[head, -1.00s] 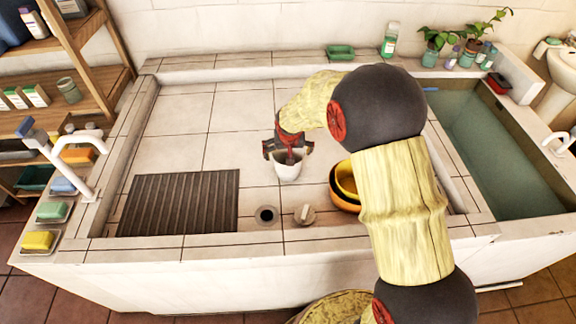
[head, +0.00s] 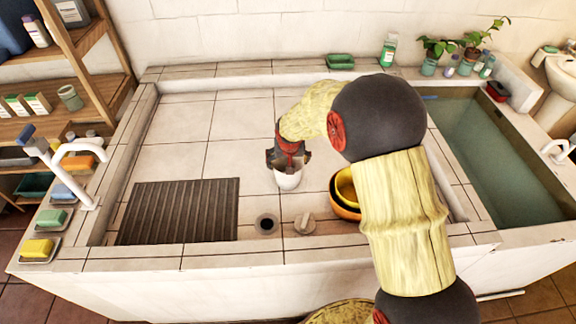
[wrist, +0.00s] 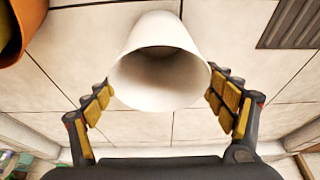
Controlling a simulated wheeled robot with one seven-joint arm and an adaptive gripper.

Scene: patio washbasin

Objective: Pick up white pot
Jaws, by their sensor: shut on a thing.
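The white pot (head: 287,180) stands on the tiled basin floor, or just above it; I cannot tell which. In the wrist view the white pot (wrist: 160,62) is between my fingers with its open, empty mouth facing the camera. My gripper (head: 288,157) reaches down over it in the head view. In the wrist view my gripper (wrist: 158,100) has a padded finger on each side of the pot, close against its rim, and is shut on it. The far side of the pot is hidden.
Orange and yellow bowls (head: 345,190) stand close to the right of the pot, partly behind my arm. A dark ribbed mat (head: 180,211) lies to the left. A drain hole (head: 266,224) and a round stopper (head: 305,224) are in front. The tiles behind are clear.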

